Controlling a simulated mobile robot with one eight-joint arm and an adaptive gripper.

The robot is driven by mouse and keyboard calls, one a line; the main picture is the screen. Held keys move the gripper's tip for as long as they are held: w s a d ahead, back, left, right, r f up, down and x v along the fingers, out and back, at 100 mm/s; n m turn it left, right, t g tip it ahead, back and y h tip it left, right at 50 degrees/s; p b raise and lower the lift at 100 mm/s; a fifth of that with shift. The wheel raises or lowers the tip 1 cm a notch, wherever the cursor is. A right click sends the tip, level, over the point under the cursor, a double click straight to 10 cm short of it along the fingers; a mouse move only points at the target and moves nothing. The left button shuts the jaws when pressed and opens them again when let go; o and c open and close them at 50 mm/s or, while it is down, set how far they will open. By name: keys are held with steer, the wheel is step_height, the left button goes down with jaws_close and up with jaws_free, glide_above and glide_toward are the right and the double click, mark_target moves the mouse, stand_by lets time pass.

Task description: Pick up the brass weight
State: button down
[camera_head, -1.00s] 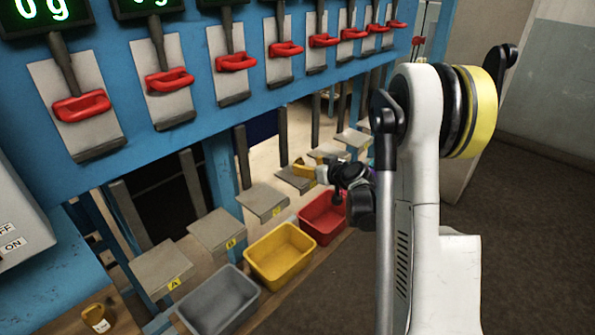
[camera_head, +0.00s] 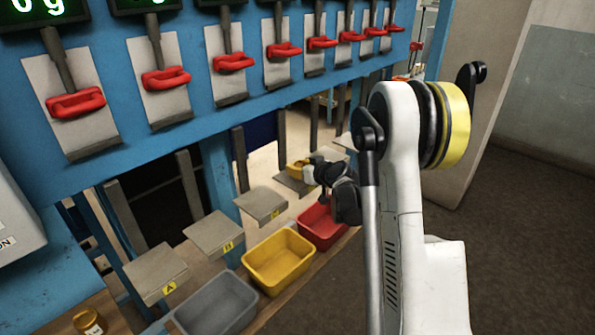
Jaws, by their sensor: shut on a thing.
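A small brass-coloured weight (camera_head: 297,169) is at the far weighing plate, at the tip of my arm. My gripper (camera_head: 306,172) is small in the view and appears closed on this weight. The fingers are partly hidden by the wrist, and I cannot tell whether the weight touches the plate below it. A second brass-coloured object with a pale label (camera_head: 89,321) stands at the lower left, cut by the frame edge.
Weighing plates (camera_head: 214,234) stand in a row along the blue frame. Grey (camera_head: 214,303), yellow (camera_head: 279,260) and red (camera_head: 322,226) bins line the front. Red handles (camera_head: 166,79) hang above. Open floor (camera_head: 535,250) lies right.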

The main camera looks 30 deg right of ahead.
mark_target(301, 164)
steer(key=shift+r+p, duration=0.4)
steer(key=shift+r, duration=0.2)
steer(key=r+p, duration=0.1)
steer(key=r, duration=0.1)
steer(key=d+r+p, duration=0.1)
steer(key=shift+s+r, duration=0.2)
steer(key=shift+r, duration=0.2)
steer(key=s+d+r+p, duration=0.3)
steer(key=s+d+r, duration=0.2)
steer(key=d, duration=0.4)
steer(key=shift+r, duration=0.5)
